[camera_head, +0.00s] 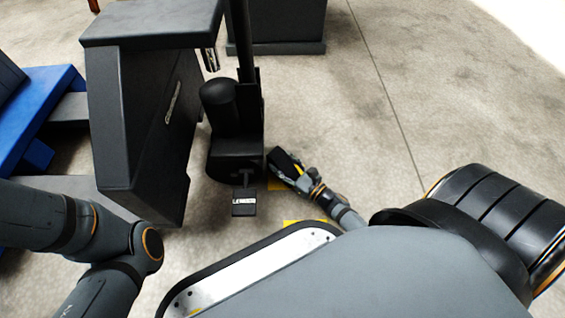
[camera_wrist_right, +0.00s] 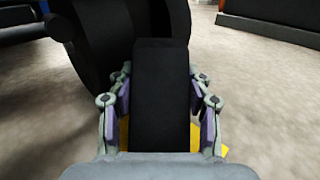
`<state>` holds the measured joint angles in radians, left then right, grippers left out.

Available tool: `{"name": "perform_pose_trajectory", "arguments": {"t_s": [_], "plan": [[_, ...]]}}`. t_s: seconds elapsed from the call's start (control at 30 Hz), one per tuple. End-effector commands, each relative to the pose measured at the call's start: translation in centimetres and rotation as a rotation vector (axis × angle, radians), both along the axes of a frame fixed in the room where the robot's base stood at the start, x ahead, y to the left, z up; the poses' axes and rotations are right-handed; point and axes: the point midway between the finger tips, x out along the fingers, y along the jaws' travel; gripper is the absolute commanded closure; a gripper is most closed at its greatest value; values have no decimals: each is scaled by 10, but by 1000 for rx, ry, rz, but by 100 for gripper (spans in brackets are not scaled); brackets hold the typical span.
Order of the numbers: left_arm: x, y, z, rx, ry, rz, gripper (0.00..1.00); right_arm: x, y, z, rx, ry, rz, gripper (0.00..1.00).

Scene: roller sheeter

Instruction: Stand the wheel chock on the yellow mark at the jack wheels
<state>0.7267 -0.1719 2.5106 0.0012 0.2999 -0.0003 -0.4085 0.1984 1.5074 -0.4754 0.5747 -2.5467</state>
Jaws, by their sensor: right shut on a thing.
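My right gripper (camera_head: 303,182) is shut on the black wheel chock (camera_head: 282,162), low down near the floor. The right wrist view shows the chock (camera_wrist_right: 161,95) as a dark block between the two fingers of my right gripper (camera_wrist_right: 161,100). A yellow mark (camera_head: 277,186) lies on the floor beside the black jack (camera_head: 236,158), partly covered by the chock and gripper. Yellow also shows behind the fingers in the wrist view (camera_wrist_right: 223,149). The chock is close to the jack's base; I cannot tell whether it touches the floor or a wheel. My left gripper is out of view.
A black pedal (camera_head: 245,203) sticks out at the jack's front. Another yellow patch (camera_head: 296,222) lies nearer me. A big dark machine cabinet (camera_head: 140,125) stands left of the jack, with blue framework (camera_head: 35,115) beyond. Concrete floor (camera_head: 350,100) to the right is clear.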

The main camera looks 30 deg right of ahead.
Motion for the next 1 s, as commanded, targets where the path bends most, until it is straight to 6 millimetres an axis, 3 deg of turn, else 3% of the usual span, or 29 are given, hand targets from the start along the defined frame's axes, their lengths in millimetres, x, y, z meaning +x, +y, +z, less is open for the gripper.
{"name": "perform_pose_trajectory", "arguments": {"t_s": [0.57, 0.6, 0.8, 1.0], "plan": [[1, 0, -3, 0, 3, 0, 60, 1, 0, -10, 1, -3, 0, 100], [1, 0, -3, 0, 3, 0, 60, 1, 0, -10, 1, -3, 1, 47], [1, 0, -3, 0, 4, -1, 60, 0, 0, -10, 1, -2, 0, 23], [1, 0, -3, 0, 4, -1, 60, 0, 0, -11, 0, 0, 0, 23]]}}
